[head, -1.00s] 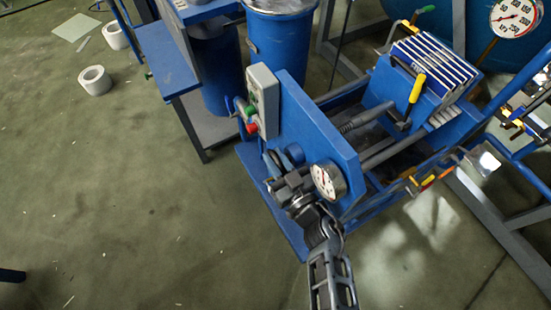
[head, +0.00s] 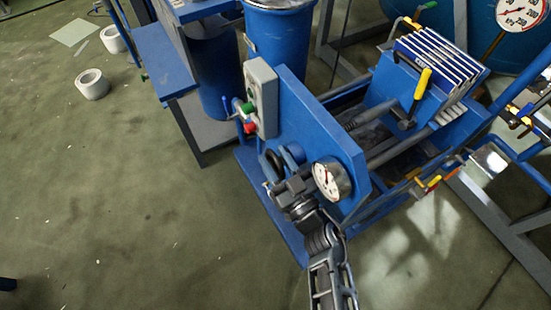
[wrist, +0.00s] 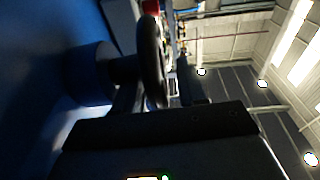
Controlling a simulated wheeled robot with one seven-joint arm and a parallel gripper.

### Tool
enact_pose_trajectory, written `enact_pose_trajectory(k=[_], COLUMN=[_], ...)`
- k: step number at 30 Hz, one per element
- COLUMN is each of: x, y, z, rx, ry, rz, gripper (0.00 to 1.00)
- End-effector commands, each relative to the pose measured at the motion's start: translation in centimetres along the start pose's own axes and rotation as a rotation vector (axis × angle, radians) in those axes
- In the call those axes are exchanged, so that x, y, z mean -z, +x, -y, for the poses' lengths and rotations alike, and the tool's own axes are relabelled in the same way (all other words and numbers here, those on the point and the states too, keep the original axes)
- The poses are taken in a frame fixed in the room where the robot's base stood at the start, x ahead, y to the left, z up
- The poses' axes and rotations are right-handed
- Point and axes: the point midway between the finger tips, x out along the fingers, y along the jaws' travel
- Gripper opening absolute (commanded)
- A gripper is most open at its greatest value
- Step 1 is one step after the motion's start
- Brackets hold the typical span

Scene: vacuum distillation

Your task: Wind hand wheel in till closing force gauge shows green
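The dark hand wheel (head: 274,160) sits on the front of the blue end plate of the press, beside a blue hub (head: 292,153). My gripper (head: 279,186) is at the wheel's lower edge. In the wrist view the wheel's rim (wrist: 151,60) reaches down between the two dark fingers (wrist: 158,92), with a gap showing on the rim's right. The fingers look open around the rim; contact is unclear. The round closing force gauge (head: 331,179) is on the plate just right of my gripper. Its face is white; its reading is too small to tell.
A grey control box (head: 263,95) with coloured buttons stands on the plate's left edge. White-edged filter plates (head: 437,62) stand behind. A blue side table (head: 165,58) is at upper left. The floor (head: 120,190) at left is mostly clear.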

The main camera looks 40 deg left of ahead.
Motion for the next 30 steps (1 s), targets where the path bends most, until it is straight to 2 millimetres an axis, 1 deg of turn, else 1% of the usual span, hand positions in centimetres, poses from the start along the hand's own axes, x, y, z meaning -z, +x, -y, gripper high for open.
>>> enact_pose_trajectory(k=[5,8,11,18,21,25,30], x=[0.0,0.0,0.0,0.0,-0.1,0.0,0.0], y=[0.0,-0.6,-1.8,-5.7,-6.9,-7.6,-7.8], z=[0.0,0.0,-0.1,0.0,0.0,0.0,0.0], rx=[0.000,-0.001,-0.002,-0.002,-0.001,0.000,0.001], ry=[0.000,0.000,0.000,0.000,0.001,-0.001,0.000], rz=[0.000,0.000,0.001,0.001,0.001,-0.001,-0.001], gripper=[0.40,0.40,0.40,0.40,0.40,0.40,0.40])
